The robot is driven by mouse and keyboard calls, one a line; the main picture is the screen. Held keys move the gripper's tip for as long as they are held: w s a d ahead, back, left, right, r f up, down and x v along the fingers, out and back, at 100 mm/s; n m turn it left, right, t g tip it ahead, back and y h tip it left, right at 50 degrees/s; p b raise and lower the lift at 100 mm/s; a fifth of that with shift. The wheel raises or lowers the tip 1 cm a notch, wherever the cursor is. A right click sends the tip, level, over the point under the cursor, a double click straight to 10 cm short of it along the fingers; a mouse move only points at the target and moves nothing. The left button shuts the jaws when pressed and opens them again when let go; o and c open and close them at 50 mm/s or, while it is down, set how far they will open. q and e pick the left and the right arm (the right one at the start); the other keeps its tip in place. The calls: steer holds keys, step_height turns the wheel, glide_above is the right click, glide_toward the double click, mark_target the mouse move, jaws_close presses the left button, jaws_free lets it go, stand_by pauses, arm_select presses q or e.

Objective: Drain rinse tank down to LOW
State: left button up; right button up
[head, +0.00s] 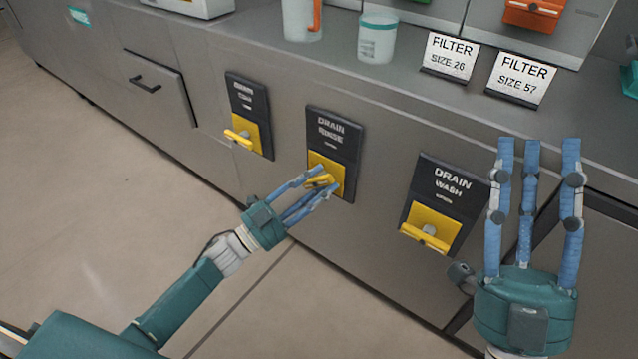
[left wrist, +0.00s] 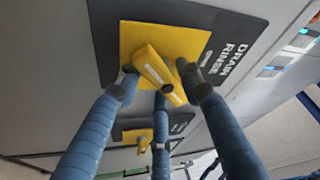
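The DRAIN RINSE valve plate (head: 333,131) is on the cabinet front, in the middle of the head view. Its yellow handle (head: 320,182) is partly hidden by my left fingers. In the left wrist view the handle (left wrist: 158,72) sits at a slant across its yellow square. My left gripper (head: 318,187) has its fingers closed in around the handle, one on each side and the third below. My right gripper (head: 538,145) is open and empty, fingers upright, at the right of the head view. I cannot make out a rinse tank level mark.
Another drain valve (head: 250,118) is to the left and the DRAIN WASH valve (head: 440,207) to the right, both with yellow handles. Two cups, one clear (head: 377,38), and FILTER signs (head: 450,57) stand on the counter above. The floor (head: 110,190) at left is clear.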

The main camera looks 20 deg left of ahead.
arm_select(q)
steer(key=shift+s, duration=0.1)
arm_select(e)
steer(key=shift+a, duration=0.1)
arm_select(q)
steer(key=v, duration=1.2)
arm_select(e)
steer(key=shift+s, duration=0.1)
stand_by(2.1)
